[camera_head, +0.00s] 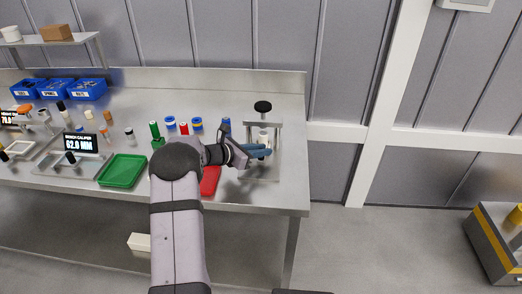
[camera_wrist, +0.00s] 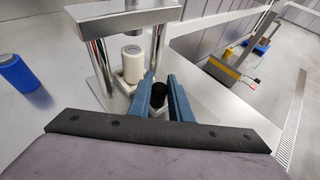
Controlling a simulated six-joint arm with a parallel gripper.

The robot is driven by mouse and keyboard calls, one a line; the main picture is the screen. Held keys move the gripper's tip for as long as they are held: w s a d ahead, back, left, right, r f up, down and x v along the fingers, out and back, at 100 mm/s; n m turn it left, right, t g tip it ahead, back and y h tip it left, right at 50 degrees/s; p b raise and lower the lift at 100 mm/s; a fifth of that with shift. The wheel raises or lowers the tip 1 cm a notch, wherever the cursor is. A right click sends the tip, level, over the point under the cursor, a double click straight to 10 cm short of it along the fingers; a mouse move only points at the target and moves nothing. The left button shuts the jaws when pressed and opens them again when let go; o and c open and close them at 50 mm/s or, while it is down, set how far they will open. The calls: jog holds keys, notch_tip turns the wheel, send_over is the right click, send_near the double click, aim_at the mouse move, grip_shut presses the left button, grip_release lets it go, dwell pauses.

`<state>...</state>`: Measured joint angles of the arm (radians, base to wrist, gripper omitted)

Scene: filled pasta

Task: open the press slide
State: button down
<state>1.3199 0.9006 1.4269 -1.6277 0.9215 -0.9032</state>
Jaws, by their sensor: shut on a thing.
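The press (camera_head: 276,127) stands at the right end of the bench, with a black knob (camera_head: 263,106) on top. In the wrist view its chrome column (camera_wrist: 101,66) and upper block (camera_wrist: 125,18) show. A cream cylinder (camera_wrist: 133,66) stands upright on the slide (camera_wrist: 122,88) between the columns. A black slide knob (camera_wrist: 158,95) sits at the slide's near end. My gripper (camera_wrist: 161,88) has its blue fingers on both sides of this knob and is shut on it. In the head view my gripper (camera_head: 260,151) is at the press's front, and its fingers hide the knob.
A blue cylinder (camera_wrist: 17,73) stands left of the press in the wrist view. A red tray (camera_head: 210,182) and a green tray (camera_head: 122,171) lie left of the press, with several small cylinders behind them. The bench's right edge (camera_head: 305,180) is close to the press.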

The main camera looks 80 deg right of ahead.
jog(key=a+b, duration=0.3)
jog(key=a, duration=0.6)
jog(key=shift+a, duration=0.35)
jog(key=c, duration=1.9)
grip_release()
jog(key=shift+w, duration=0.1)
jog(key=shift+b+v, duration=0.7)
jog(key=shift+v, duration=2.9)
